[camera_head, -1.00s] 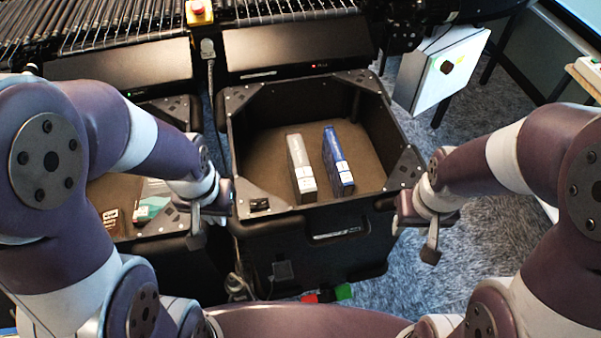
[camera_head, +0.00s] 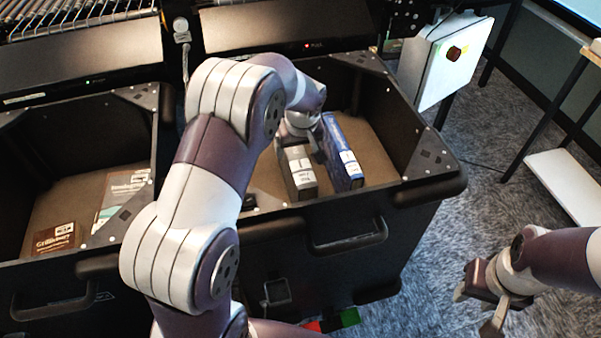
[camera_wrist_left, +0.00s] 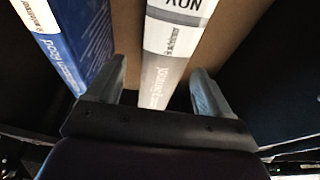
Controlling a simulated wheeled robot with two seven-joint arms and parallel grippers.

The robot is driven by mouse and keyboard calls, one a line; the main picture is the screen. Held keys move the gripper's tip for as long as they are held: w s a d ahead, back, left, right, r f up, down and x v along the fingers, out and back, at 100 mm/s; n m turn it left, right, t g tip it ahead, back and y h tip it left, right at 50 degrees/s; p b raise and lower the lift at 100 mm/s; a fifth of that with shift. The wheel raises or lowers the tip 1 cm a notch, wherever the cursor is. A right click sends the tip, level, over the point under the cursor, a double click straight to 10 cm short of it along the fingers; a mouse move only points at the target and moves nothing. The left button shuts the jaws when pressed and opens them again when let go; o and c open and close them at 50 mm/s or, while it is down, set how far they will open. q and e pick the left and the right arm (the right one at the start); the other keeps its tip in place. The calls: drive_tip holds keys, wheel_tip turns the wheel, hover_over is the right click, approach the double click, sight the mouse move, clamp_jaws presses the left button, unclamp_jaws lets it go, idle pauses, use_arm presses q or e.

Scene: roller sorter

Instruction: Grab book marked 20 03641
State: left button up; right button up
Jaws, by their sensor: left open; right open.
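A grey-white book (camera_head: 298,172) and a blue book (camera_head: 342,150) stand on edge side by side in the right black bin (camera_head: 440,190). The marking 20 03641 cannot be read on either book. My left gripper (camera_head: 306,138) is inside this bin, over the far part of the grey-white book, partly hidden by my arm. In the left wrist view its open fingers (camera_wrist_left: 160,84) lie on either side of the grey-white book (camera_wrist_left: 170,62), with the blue book (camera_wrist_left: 72,40) outside them. Contact cannot be told. My right gripper (camera_head: 478,306) is open and empty, outside the bin at lower right.
A second black bin at left (camera_head: 20,248) holds a brown book (camera_head: 54,238) and other flat books (camera_head: 124,190). Bin walls surround my left gripper.

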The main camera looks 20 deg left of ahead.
use_arm(q)
drive_tip(key=x, duration=0.6)
drive_tip(key=shift+a, duration=0.15)
drive_tip(key=shift+r, duration=0.15)
drive_tip(key=c, duration=0.3)
clamp_jaws()
drive_tip(key=shift+r, duration=0.15)
